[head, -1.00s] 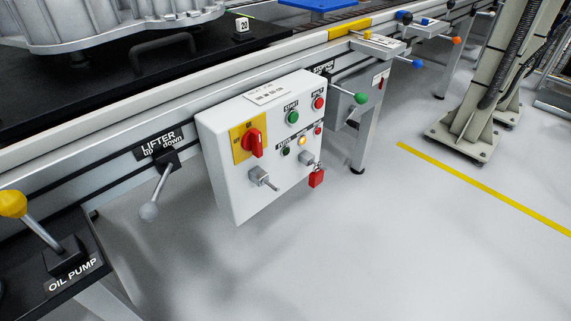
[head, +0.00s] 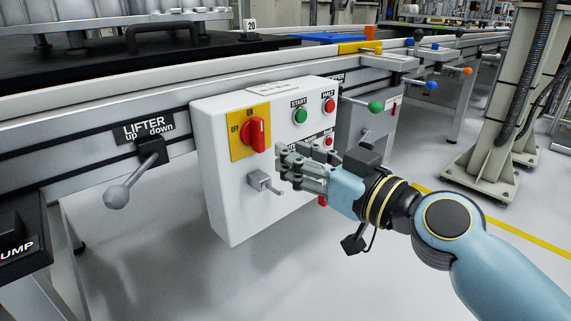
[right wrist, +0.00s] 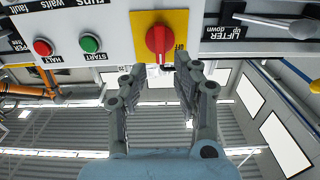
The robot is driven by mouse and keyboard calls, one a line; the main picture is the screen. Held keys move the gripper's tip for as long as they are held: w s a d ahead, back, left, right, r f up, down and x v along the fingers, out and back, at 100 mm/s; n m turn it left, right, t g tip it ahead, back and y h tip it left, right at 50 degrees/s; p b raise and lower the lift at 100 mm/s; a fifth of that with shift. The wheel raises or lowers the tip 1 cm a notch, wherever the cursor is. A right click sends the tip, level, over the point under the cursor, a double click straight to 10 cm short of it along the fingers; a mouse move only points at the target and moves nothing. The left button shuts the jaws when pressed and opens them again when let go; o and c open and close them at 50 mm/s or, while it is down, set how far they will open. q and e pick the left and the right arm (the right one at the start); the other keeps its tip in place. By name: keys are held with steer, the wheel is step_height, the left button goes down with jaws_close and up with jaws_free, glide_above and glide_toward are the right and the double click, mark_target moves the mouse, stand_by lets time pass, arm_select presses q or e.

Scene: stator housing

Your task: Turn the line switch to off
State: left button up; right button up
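The line switch is a red rotary knob (head: 257,135) on a yellow plate (head: 237,150), on the front of a white control box (head: 225,195). The plate reads ON at the top and OFF at the left. The knob's grip stands upright, towards ON. My right gripper (head: 284,166) is open and empty, just right of and below the knob. In the right wrist view, the knob (right wrist: 158,40) shows beyond the gap between the open fingertips (right wrist: 158,68), with no clear contact. My left gripper is not in view.
Green START (head: 300,116) and red HALT (head: 329,105) buttons sit right of the knob. A grey toggle lever (head: 268,185) juts out below it, close to my fingers. The LIFTER lever (head: 125,188) sticks out at left. The floor in front of the box is clear.

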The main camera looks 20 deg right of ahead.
mark_target(262, 137)
steer(key=shift+p+x, duration=1.05)
steer(key=shift+x, duration=2.5)
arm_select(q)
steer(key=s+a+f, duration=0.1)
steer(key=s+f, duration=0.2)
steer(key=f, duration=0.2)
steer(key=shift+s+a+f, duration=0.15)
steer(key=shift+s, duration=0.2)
arm_select(e)
steer(key=shift+w+a, duration=0.1)
steer(key=shift+w, duration=0.1)
